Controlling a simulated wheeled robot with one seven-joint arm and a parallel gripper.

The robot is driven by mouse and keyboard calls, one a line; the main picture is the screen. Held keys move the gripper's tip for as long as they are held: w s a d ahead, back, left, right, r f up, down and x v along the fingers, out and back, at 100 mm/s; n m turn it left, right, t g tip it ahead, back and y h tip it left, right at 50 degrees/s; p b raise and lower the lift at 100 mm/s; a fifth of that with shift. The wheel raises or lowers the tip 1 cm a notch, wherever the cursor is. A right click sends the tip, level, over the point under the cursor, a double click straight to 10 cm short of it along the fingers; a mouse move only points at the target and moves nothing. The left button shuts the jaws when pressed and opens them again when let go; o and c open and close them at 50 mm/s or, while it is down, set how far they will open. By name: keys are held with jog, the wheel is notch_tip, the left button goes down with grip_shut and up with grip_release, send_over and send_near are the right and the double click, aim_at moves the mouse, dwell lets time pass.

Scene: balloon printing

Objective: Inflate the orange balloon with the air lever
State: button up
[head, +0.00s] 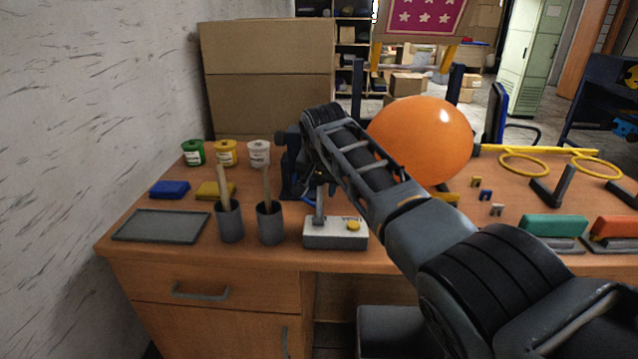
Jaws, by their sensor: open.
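The orange balloon (425,140) is large and round, behind and to the right of my forearm, which hides part of its left side. A pale box (335,238) with a yellow button (353,226) and small lettering stands near the table's front edge. A grey upright lever (319,212) rises from its left part. My gripper (318,188) is open, pointing down just above the box at the lever. My wrist and forearm hide much of it, and I cannot tell whether it touches the lever. The balloon's lower end and its mount are hidden.
Two grey cups (229,224) with wooden handles stand left of the box. Green, yellow and white paint pots (226,153), blue and yellow pads (170,189) and a grey tray (161,227) lie further left. Yellow rings (523,163) and teal and orange blocks (554,226) occupy the right.

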aim_at(321, 204)
jog(key=shift+r, duration=0.1)
jog(key=shift+v, duration=3.8)
jog(key=shift+s, duration=0.15)
